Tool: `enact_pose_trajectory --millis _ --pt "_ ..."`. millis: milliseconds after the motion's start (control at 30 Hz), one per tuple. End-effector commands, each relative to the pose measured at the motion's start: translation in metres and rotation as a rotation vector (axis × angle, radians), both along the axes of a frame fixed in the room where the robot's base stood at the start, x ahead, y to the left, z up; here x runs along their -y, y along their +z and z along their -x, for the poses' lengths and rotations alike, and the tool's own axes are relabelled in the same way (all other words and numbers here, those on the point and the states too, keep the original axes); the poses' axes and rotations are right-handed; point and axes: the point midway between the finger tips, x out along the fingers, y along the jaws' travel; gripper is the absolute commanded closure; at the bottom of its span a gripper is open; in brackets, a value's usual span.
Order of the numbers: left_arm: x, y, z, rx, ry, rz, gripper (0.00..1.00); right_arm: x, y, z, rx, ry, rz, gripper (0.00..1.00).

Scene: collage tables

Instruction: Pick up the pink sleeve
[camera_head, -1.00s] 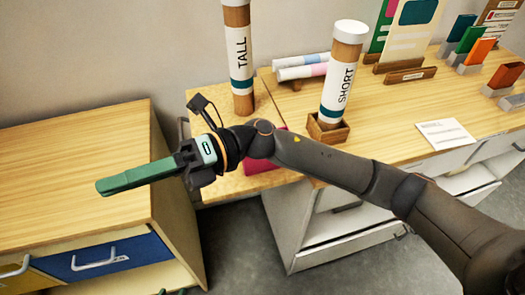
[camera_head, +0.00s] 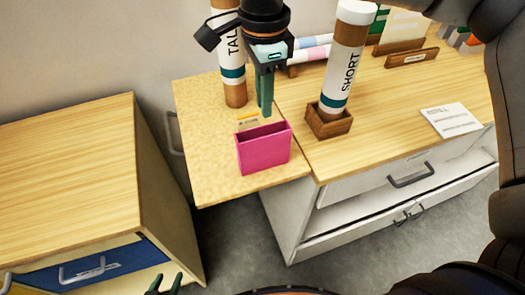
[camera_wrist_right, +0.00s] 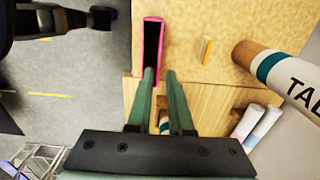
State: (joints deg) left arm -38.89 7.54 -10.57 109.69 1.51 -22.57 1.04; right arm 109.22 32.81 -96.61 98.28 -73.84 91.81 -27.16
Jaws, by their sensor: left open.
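The pink sleeve (camera_head: 264,152) is an upright, open-topped holder on the pale, speckled board near its front edge. In the right wrist view, its dark opening and pink rim (camera_wrist_right: 138,48) lie just beyond the fingers. My right gripper (camera_head: 265,112) points down with green fingers just behind and above the sleeve. In the right wrist view, its fingers (camera_wrist_right: 161,75) stand apart with a gap, the left one overlapping the sleeve's near end; contact is unclear. My left gripper (camera_head: 165,284) is open at the bottom edge, mostly out of frame, away from the sleeve.
The TALL tube (camera_head: 234,88) stands behind the sleeve, close to my right gripper. The SHORT tube (camera_head: 343,65) stands in a wooden holder (camera_head: 328,124) to the right. A small yellow strip (camera_head: 247,118) lies behind the sleeve. The wooden cabinet top (camera_head: 70,165) at left is bare.

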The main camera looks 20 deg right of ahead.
Motion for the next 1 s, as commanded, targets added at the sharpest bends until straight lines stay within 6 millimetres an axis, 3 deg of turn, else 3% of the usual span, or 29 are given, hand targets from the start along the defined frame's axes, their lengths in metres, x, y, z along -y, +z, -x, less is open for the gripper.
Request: enact_pose_trajectory --millis 200,467,700,1000 --pt "0.000 0.004 0.000 0.000 0.000 0.000 0.50 -0.001 -0.041 0.001 -0.006 0.001 -0.002 0.81" --pt "0.000 0.006 0.000 0.000 0.000 0.000 0.50 -0.002 -0.063 0.001 -0.005 0.001 -0.004 0.81" --pt "0.000 0.014 0.000 0.000 0.000 0.000 0.50 -0.005 -0.098 0.001 -0.006 0.000 -0.003 0.81" --pt "0.000 0.015 0.000 0.000 0.000 0.000 0.50 -0.005 -0.111 0.001 -0.003 -0.001 -0.006 0.81"
